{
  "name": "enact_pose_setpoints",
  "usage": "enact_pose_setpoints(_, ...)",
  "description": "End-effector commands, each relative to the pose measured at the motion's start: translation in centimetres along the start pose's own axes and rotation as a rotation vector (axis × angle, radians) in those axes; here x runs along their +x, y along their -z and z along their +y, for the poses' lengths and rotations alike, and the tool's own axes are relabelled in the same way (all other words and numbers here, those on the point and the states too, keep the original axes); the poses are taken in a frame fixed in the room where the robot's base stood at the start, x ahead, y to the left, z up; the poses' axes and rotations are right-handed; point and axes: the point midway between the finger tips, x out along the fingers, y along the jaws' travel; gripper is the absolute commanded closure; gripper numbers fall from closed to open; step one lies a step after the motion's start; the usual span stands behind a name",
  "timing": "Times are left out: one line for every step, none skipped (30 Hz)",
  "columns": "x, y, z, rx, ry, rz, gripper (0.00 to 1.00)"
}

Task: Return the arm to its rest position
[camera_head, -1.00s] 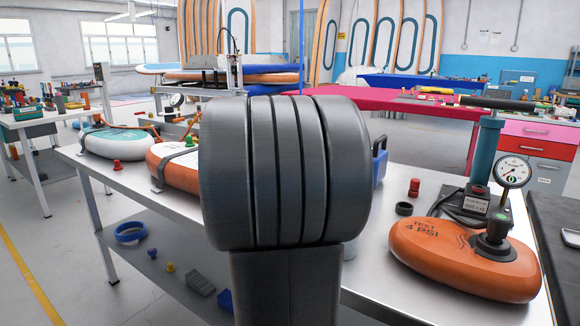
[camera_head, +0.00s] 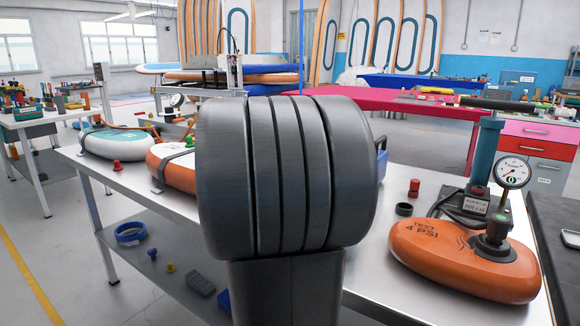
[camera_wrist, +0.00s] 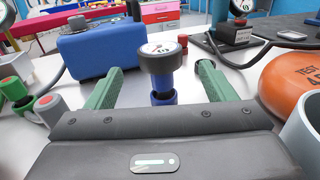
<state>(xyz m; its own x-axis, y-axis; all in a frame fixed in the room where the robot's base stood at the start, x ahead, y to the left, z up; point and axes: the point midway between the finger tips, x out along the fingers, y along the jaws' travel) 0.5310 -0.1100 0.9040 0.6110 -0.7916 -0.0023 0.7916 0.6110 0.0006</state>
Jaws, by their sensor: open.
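My gripper (camera_wrist: 160,66) shows in the wrist view with its two green fingers spread wide apart. Neither finger visibly touches anything. A dial gauge with a blue lower part (camera_wrist: 162,84) appears between the fingers in the picture, upright over the table; how far beyond the fingertips it is, I cannot tell. In the head view my arm (camera_head: 288,175) is a large grey joint filling the middle, and it hides my gripper and the table behind it.
The metal workbench (camera_head: 365,285) carries an orange test board (camera_head: 465,262), a pump (camera_head: 487,150) with a gauge (camera_head: 512,172), a black ring (camera_head: 403,209) and a red cap (camera_head: 414,187). A teal-white board (camera_head: 115,142) lies farther left.

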Motion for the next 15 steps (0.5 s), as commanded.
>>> enact_pose_setpoints(1.0,0.1,-0.1,-0.001,0.005,0.0,0.23)
enact_pose_setpoints(1.5,0.1,-0.1,-0.001,0.004,-0.001,0.23)
enact_pose_setpoints(2.3,0.1,-0.1,-0.001,0.005,-0.001,0.23)
enact_pose_setpoints(2.8,0.1,-0.1,-0.001,0.004,0.0,0.23)
enact_pose_setpoints(3.4,0.1,-0.1,-0.001,0.005,0.0,0.23)
enact_pose_setpoints(4.1,0.1,-0.1,0.0,0.005,0.0,0.23)
enact_pose_setpoints(4.7,0.1,-0.1,0.0,0.005,0.0,0.23)
enact_pose_setpoints(5.3,0.2,-0.1,-0.001,0.005,0.001,0.23)
enact_pose_setpoints(6.1,0.1,-0.1,0.0,0.005,0.0,0.23)
enact_pose_setpoints(6.7,0.1,-0.1,-0.001,0.005,0.0,0.23)
enact_pose_setpoints(7.3,0.1,-0.1,-0.001,0.004,0.0,0.23)
enact_pose_setpoints(7.6,-0.7,-0.1,-0.001,0.002,-0.001,0.23)
enact_pose_setpoints(7.4,-1.2,0.0,-0.001,0.0,-0.001,0.23)
enact_pose_setpoints(7.3,-1.6,0.0,-0.001,-0.001,-0.001,0.23)
enact_pose_setpoints(7.3,-1.9,0.0,-0.001,-0.001,-0.001,0.23)
